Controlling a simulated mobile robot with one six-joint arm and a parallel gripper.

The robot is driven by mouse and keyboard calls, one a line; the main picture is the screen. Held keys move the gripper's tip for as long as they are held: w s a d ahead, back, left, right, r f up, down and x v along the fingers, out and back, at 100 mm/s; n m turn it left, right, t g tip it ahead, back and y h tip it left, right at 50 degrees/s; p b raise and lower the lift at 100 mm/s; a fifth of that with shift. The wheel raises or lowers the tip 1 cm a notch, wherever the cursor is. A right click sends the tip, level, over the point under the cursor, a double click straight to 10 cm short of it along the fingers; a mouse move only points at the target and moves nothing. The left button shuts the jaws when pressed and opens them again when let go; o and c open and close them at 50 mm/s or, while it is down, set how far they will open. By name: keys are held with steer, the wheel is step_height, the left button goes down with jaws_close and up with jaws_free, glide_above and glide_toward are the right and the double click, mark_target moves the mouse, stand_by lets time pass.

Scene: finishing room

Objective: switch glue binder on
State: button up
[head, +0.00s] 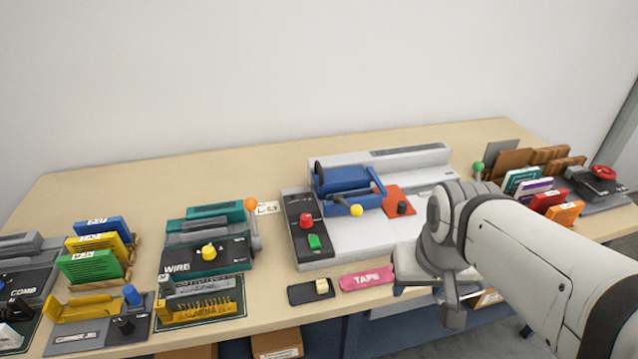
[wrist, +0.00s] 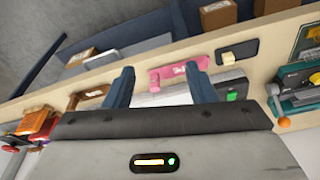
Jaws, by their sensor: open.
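The likely glue binder (head: 350,240) is the large pale grey machine with a blue carriage (head: 345,188) in the middle of the bench. Its dark left panel holds a red button (head: 306,221) and a green button (head: 314,241). In front of it lies a small black switch box (head: 300,294) with a cream rocker (head: 322,286); the box also shows in the wrist view (wrist: 251,47). The rocker's position is unclear. My gripper (wrist: 160,82) is open and empty, right of the pink TAPE piece (head: 366,279) in the head view, near the bench's front edge.
The pink TAPE piece (wrist: 180,73) lies beside the switch box. A green WIRE machine (head: 207,240) with an orange-knobbed lever (head: 251,206) stands left. Books (head: 548,200) and a red-knobbed press (head: 603,180) stand right. The bench back (head: 150,172) is clear.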

steer(key=shift+w+a+r+n, duration=0.15)
steer(key=shift+w+r+n, duration=0.15)
steer(key=shift+c, duration=1.4)
steer(key=w+r+n, duration=0.1)
steer(key=w+a+r+n+p, duration=0.1)
steer(key=w+n, duration=0.1)
steer(key=w+a+n+g, duration=0.1)
steer(key=w, duration=0.1)
steer(key=shift+w+a+r, duration=0.1)
steer(key=shift+a+r, duration=0.15)
steer(key=shift+r, duration=0.15)
steer(key=c, duration=0.5)
steer(key=w+a+n, duration=0.1)
steer(key=w+n, duration=0.1)
steer(key=w+a+r+n+p, duration=0.1)
steer(key=w+a+n, duration=0.1)
steer(key=w+a+r+n+g+p, duration=0.1)
steer(key=w+n, duration=0.1)
steer(key=shift+w+a, duration=0.25)
steer(key=shift+w, duration=0.1)
jaws_close()
steer(key=w+a+f+n+g+p, duration=0.1)
steer(key=w+a+n+g+p, duration=0.1)
steer(key=w+a+n, duration=0.7)
steer(key=shift+w+a+f+n, duration=0.15)
steer(key=shift+a+n, duration=0.55)
steer(key=shift+a, duration=0.1)
